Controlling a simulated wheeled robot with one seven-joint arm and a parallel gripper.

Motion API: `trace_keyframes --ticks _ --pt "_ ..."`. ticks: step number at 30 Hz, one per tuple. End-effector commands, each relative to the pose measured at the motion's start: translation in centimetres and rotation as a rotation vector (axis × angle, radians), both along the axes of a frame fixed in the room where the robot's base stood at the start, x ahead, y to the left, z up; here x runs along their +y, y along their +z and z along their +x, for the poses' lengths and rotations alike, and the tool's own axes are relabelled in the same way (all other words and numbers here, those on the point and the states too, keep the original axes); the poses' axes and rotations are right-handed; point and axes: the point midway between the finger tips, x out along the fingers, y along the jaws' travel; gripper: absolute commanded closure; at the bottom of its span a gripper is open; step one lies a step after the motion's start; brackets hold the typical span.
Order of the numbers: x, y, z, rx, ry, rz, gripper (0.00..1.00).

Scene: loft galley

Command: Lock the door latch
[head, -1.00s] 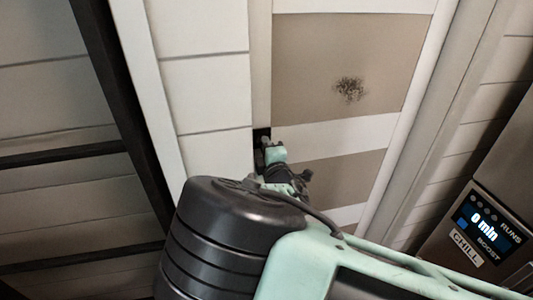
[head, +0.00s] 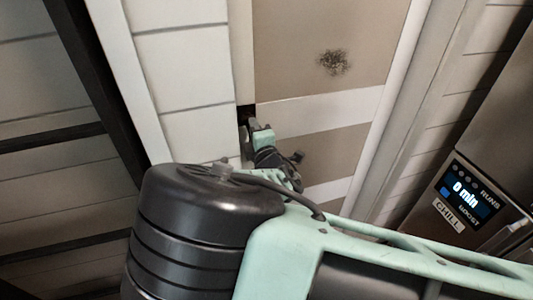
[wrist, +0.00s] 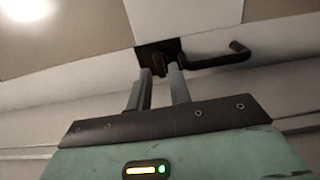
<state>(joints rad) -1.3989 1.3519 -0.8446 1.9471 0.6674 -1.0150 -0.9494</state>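The door (head: 320,60), a panel with beige and white bands, fills the middle of the head view. Its dark latch plate (head: 247,110) sits at the door's left edge, partly hidden by my gripper (head: 250,138). In the wrist view, the dark plate (wrist: 146,54) carries a small dark brown latch knob (wrist: 158,70). My gripper (wrist: 160,75) has its two grey fingers apart, one on each side of the knob. I see no clear contact, and the fingertips hide part of the knob. A black lever handle (wrist: 222,60) sticks out to the right of the plate, close to the right finger.
A metal appliance with a lit display (head: 466,195) stands at the right of the head view. A white tiled wall (head: 180,65) and a dark beam (head: 105,90) lie left of the door. A dark speckled mark (head: 333,62) is on the door.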

Motion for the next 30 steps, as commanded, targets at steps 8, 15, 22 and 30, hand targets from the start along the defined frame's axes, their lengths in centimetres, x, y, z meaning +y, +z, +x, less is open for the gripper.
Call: trace_keyframes --ticks 8,15,22,30 --pt "-1.7 0.1 -6.5 0.003 0.002 -0.002 0.80" --pt "-3.2 0.1 -11.2 0.002 0.000 -0.001 0.80" --pt "-3.9 0.0 -13.6 0.001 0.000 0.000 0.80" --pt "-4.0 0.0 -13.9 0.000 -0.001 0.001 0.80"
